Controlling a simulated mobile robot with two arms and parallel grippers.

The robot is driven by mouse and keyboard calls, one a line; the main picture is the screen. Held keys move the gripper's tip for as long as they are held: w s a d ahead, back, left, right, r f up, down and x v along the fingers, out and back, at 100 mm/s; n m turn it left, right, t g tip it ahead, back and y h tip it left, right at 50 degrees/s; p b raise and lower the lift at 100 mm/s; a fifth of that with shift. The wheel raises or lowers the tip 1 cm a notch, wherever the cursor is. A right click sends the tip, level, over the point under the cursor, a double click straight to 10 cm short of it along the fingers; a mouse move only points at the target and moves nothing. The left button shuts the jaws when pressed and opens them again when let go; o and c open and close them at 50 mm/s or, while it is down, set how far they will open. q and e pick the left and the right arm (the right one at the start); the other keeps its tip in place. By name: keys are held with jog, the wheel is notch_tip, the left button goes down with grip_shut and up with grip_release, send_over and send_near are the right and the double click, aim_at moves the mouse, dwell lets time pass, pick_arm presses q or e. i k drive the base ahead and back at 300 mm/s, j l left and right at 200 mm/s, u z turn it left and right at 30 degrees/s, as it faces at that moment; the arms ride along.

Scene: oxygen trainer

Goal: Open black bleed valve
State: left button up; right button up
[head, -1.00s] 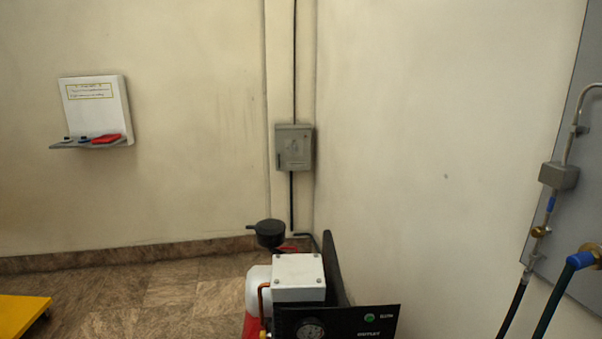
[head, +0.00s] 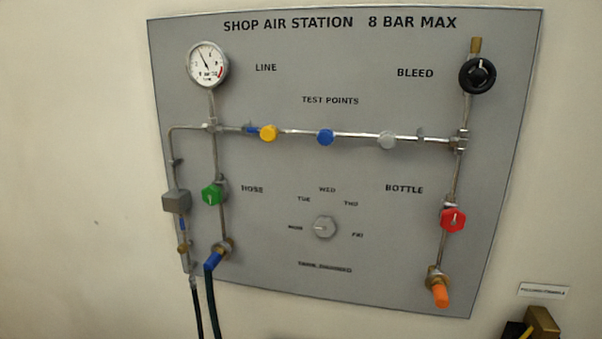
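The black bleed valve (head: 478,75) is a round black knob with a pale pointer mark. It sits at the upper right of the grey shop air panel (head: 330,85), beside the word BLEED. A brass fitting stands above it, and a pipe runs down from it to the horizontal test-point pipe. Neither of my grippers shows in the head view. Whether the valve is open or shut cannot be told from its look.
The panel also carries a pressure gauge (head: 207,65), a green hose knob (head: 212,194), a red bottle knob (head: 453,220), an orange-tipped outlet (head: 439,289) and a grey day dial (head: 324,228). Dark hoses (head: 212,300) hang at lower left. A brass-coloured block (head: 541,323) is at lower right.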

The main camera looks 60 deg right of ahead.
aim_at(477, 77)
jog(key=z, duration=1.85)
